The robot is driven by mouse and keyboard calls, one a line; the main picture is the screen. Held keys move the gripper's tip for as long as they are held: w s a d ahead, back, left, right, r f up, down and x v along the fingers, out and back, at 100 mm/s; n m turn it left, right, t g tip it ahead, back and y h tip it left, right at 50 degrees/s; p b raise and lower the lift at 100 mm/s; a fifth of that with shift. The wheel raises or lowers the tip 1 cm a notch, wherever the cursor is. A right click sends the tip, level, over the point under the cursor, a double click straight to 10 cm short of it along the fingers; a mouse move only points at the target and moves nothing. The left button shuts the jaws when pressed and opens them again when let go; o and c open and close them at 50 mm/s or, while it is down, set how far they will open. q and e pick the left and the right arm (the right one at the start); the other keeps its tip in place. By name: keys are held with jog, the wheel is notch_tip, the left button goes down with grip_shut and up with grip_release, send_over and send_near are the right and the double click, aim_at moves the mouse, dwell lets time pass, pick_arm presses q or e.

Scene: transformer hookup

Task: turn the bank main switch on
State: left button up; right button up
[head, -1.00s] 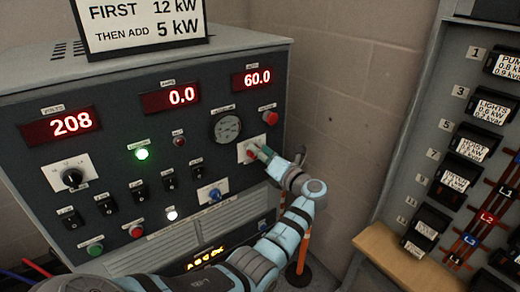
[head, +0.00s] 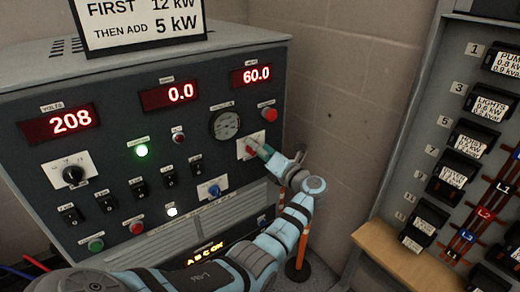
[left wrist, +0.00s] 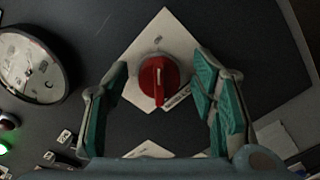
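The bank main switch appears to be the red rotary knob (left wrist: 157,80) on a white square plate (left wrist: 150,38) in the left wrist view. A white line on the knob runs up and down in that view. In the head view the red knob (head: 251,145) shows at the right side of the grey panel, partly hidden by my fingers. My left gripper (head: 260,152) is in front of it. In the left wrist view my left gripper (left wrist: 160,92) is open, its green pads on either side of the knob with gaps between. My right gripper is out of view.
A red button (head: 268,115) and a round gauge (head: 225,124) are near the knob. A lit green lamp (head: 142,151), several black switches and displays reading 208, 0.0 and 60.0 are on the panel (head: 110,120). A breaker board (head: 425,150) stands at right.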

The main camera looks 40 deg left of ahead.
pick_arm(q)
jog(key=v, duration=1.2)
